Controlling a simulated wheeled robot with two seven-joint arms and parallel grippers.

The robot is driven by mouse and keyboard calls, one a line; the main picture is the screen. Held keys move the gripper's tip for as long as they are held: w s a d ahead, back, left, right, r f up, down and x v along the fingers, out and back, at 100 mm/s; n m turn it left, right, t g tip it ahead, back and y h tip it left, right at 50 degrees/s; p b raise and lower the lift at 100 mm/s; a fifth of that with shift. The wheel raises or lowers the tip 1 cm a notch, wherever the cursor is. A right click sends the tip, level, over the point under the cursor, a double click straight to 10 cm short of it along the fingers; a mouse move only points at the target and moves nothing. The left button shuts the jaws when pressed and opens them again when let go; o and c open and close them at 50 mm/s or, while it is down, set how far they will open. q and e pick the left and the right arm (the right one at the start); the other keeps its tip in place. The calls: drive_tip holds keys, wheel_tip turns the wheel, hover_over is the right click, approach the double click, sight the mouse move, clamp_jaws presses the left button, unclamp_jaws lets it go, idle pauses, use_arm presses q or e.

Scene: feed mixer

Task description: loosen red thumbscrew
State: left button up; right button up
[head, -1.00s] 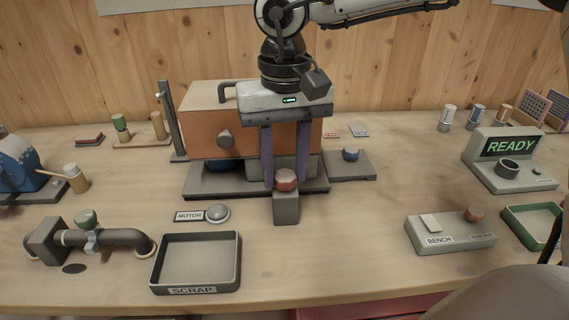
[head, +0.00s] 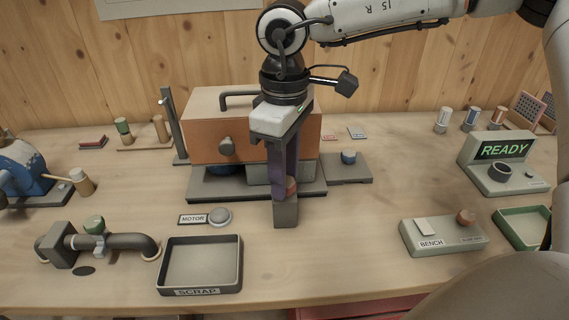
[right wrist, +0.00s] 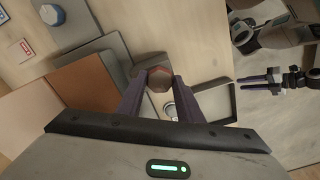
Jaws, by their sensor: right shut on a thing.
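The red thumbscrew (head: 291,184) sits on top of a small grey block (head: 286,213) in front of the orange mixer housing (head: 205,145). My right gripper (head: 286,188) comes down from above and is shut on the thumbscrew, with one finger hiding part of it in the head view. In the right wrist view the thumbscrew (right wrist: 158,78) shows as a faceted red-brown head between the two purple fingertips. My left gripper (right wrist: 260,76) is out of the head view. It shows small at the right of the right wrist view, its two fingers apart and nothing between them.
A scrap tray (head: 199,291) and a motor button (head: 220,216) lie front left of the block. A bench box (head: 440,238) with a red knob and a READY display (head: 503,160) stand to the right. A small blue-knobbed plate (head: 346,172) is beside the housing.

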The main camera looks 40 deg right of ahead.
drive_tip(key=shift+r+n+p, duration=0.2)
drive_tip(key=shift+n+p, duration=0.5)
drive_tip(key=shift+p, duration=0.25)
drive_tip(key=shift+f+n+p, duration=0.1)
drive_tip(key=shift+n+p, duration=0.2)
drive_tip(key=o, duration=1.1)
drive_tip(key=shift+c, duration=0.2)
wheel_tip(320, 180, up, 10)
drive_tip(key=p, duration=0.1)
drive_tip(key=shift+p, duration=0.4)
